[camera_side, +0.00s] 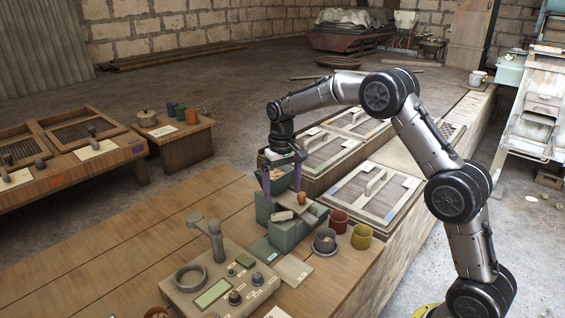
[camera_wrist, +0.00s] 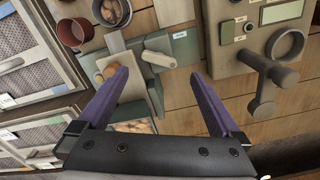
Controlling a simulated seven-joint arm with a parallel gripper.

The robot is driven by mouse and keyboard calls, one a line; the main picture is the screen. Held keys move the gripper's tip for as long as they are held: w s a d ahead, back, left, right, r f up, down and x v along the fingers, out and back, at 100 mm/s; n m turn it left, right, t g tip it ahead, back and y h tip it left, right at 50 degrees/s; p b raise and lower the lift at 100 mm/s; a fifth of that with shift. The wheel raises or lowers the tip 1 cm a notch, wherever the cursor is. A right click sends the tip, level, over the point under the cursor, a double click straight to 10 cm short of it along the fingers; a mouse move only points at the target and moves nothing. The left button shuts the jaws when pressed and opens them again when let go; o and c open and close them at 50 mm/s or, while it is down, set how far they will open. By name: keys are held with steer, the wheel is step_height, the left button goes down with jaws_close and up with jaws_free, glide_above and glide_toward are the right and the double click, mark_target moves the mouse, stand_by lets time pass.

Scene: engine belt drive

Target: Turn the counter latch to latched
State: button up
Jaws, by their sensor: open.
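My gripper (camera_side: 282,182) points down over the green unit (camera_side: 284,234) on the wooden counter. Its two purple fingers are apart, with nothing held between them; they also show in the wrist view (camera_wrist: 159,74). A short beige lever (camera_side: 282,215) sits on the green unit; it looks like the latch, but I cannot read its label. In the wrist view the lever (camera_wrist: 158,59) lies roughly between and beyond the fingertips, and I see no contact. A small white label (camera_wrist: 180,35) is beside it. The lever's latch state cannot be told.
A grey control panel (camera_side: 222,275) with a screen, knobs and an upright post (camera_side: 217,240) stands left of the unit. Mesh-topped boxes (camera_side: 374,193) stand behind.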

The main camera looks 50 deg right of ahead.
step_height(320, 180, up, 8)
stand_by(1.0)
steer(key=shift+r, duration=0.1)
stand_by(0.4)
step_height(320, 180, up, 14)
stand_by(0.5)
